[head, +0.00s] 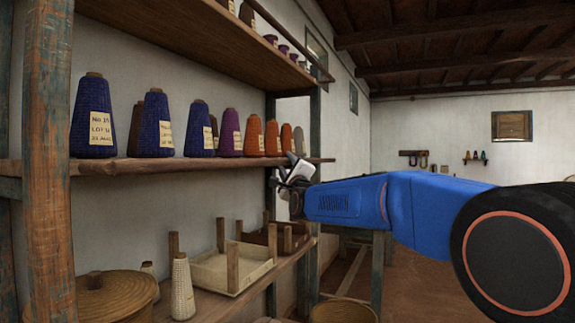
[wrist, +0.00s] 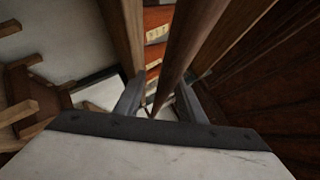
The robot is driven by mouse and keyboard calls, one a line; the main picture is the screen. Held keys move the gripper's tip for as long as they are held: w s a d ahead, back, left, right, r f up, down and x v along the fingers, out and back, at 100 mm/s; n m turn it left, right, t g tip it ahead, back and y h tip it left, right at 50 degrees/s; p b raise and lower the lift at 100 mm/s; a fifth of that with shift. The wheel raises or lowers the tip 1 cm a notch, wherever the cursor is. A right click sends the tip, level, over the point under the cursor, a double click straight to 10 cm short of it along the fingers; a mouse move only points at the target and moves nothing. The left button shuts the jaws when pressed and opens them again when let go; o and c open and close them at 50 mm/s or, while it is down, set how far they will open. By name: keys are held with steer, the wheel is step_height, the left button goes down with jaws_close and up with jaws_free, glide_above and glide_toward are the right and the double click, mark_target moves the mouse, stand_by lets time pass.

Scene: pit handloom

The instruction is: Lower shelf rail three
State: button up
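A round wooden rail (head: 200,163) runs along the front edge of the middle shelf, level with the board. In the wrist view the rail (wrist: 185,45) passes lengthwise between my two fingers. My gripper (head: 293,182) is just below the rail near its right end, by the rear post. In the wrist view my gripper (wrist: 160,92) has its fingers apart, with a gap visible on the left of the rail. Whether a finger touches the rail is hard to tell. Several labelled yarn cones stand behind the rail, blue (head: 157,125), purple (head: 230,133) and orange (head: 254,137).
The upper shelf (head: 185,30) has its own rail (head: 290,38). The lower shelf holds a wooden frame tray (head: 245,275), a white cone (head: 182,290) and a lidded basket (head: 118,292). A weathered post (head: 48,150) stands left, another (head: 314,125) beyond my gripper.

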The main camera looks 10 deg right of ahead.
steer(key=shift+s+d+f, duration=0.1)
steer(key=shift+s+d, duration=0.05)
steer(key=shift+s, duration=0.45)
steer(key=a+v, duration=0.1)
steer(key=v, duration=1.5)
steer(key=shift+d+f, duration=0.2)
steer(key=shift+d, duration=0.2)
steer(key=s+d+f+n+g, duration=0.3)
steer(key=s+f+n+g, duration=0.35)
steer(key=f, duration=0.55)
steer(key=s+d+f+n+g, duration=0.2)
steer(key=s+f+n+g, duration=0.2)
steer(key=s+f+n, duration=0.5)
steer(key=s+d+f+n+g, duration=0.2)
steer(key=s+f+n+g, duration=0.1)
steer(key=s+f, duration=0.6)
steer(key=s+d+f+n+g+h, duration=0.1)
steer(key=s+f+n+g, duration=0.3)
steer(key=s+f, duration=0.6)
steer(key=s+d, duration=0.1)
steer(key=s, duration=0.4)
steer(key=shift+d+h, duration=0.3)
steer(key=shift+d, duration=0.05)
